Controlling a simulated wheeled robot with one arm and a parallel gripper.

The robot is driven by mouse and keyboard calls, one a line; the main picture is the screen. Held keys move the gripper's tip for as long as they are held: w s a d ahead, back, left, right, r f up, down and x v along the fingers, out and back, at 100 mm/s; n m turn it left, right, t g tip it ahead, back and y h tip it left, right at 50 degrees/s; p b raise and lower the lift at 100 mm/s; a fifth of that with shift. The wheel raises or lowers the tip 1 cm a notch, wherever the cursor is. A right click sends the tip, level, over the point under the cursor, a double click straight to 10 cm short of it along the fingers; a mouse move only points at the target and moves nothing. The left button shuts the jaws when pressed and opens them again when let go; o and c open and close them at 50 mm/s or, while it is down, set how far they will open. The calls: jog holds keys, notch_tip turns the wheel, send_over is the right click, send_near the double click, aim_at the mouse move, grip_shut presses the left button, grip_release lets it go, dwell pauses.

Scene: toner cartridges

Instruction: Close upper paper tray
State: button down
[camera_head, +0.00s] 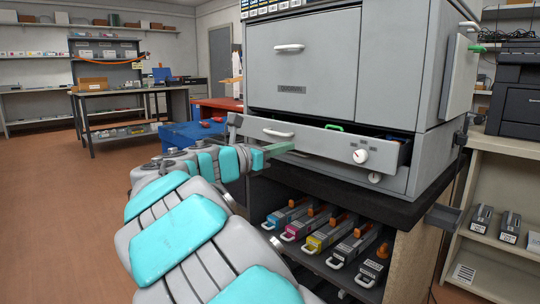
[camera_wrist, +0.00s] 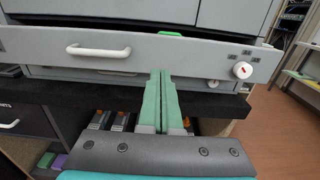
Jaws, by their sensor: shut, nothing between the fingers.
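The upper paper tray (camera_head: 320,143) of the large grey printer (camera_head: 330,65) is pulled part way out, and its dark inside shows at the right end. It has a white handle (camera_wrist: 98,51) on the left of its front and a white knob (camera_wrist: 242,70) on the right. My gripper (camera_wrist: 165,75) is shut and empty. In the wrist view its green fingertips overlap the lower middle of the tray front; I cannot tell if they touch it. In the head view the fingertips (camera_head: 280,148) show by the handle.
Several toner cartridges (camera_head: 325,235) lie on the shelf below the printer's black bench top (camera_head: 390,208). A black printer (camera_head: 515,95) stands at right. Open floor (camera_head: 50,210) lies to the left.

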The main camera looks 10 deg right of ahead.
aim_at(308, 136)
jog(key=b+x, duration=0.1)
jog(key=x, duration=0.5)
jog(key=shift+w+d, duration=0.2)
jog(key=shift+d, duration=0.05)
jog(key=p, duration=0.2)
jog(key=w+r+p, duration=0.1)
jog(key=p, duration=0.1)
jog(key=shift+d, duration=0.25)
jog(key=p+x, duration=0.1)
jog(key=p, duration=0.3)
jog(key=shift+w+d+r, duration=0.1)
jog(key=shift+d, duration=0.15)
jog(key=p+x, duration=0.1)
jog(key=x, duration=0.1)
jog(key=p+x, duration=0.2)
jog(key=x, duration=0.1)
jog(key=f+p+x, duration=0.1)
jog(key=p+x, duration=0.1)
jog(key=shift+d, duration=0.3)
jog(key=shift+f, duration=0.1)
jog(key=shift+a+p, duration=0.1)
jog(key=shift+p, duration=0.25)
